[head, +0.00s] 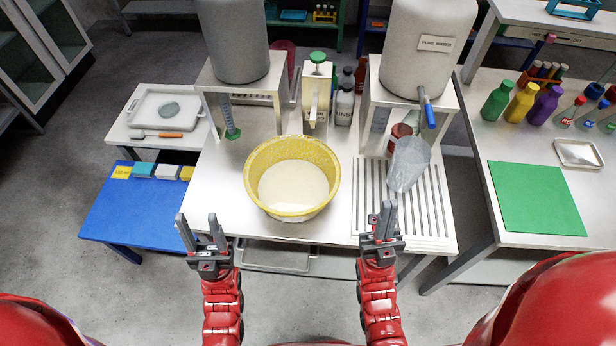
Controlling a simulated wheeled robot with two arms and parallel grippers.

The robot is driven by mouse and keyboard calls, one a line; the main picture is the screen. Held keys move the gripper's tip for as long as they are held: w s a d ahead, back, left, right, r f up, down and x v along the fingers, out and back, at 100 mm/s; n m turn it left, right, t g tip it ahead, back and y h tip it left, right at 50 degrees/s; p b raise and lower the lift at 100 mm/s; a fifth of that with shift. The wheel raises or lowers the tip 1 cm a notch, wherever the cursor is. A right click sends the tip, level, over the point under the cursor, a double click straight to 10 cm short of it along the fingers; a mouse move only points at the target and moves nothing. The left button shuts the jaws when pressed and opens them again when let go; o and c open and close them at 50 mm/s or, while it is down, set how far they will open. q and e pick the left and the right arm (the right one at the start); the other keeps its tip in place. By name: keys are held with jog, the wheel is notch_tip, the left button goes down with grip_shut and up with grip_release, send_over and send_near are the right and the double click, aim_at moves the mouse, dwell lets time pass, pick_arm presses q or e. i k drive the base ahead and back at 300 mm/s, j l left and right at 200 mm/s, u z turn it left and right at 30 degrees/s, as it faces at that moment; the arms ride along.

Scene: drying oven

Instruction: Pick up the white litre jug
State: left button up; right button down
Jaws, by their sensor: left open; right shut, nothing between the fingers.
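A pale, translucent white jug (408,165) is on the slatted drain area at the right of the white table, below the tap of the right-hand tank. No gripper touches it. My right gripper (387,210) is shut and empty near the table's front edge, in front of the jug and a little to its left. My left gripper (199,218) is open and empty at the front left, left of the yellow basin. I cannot make out the jug's handle clearly.
A yellow basin (252,180) with white liquid stands mid-table, between the grippers. A reddish-brown cup (398,134) is close behind the jug. The pure water tank (425,50) and its blue-handled tap (429,112) are above and behind it. The slats (425,222) before the jug are clear.

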aim_at(411, 156)
jog(key=k+l+u, duration=0.15)
jog(key=l, duration=0.25)
jog(key=l+u, duration=0.15)
jog(key=l, duration=0.3)
jog(key=k+l+u, duration=0.2)
jog(key=l, duration=0.2)
jog(key=k+l+u, duration=0.15)
jog(key=l, duration=0.2)
jog(key=k+l+u, duration=0.15)
jog(key=l, duration=0.2)
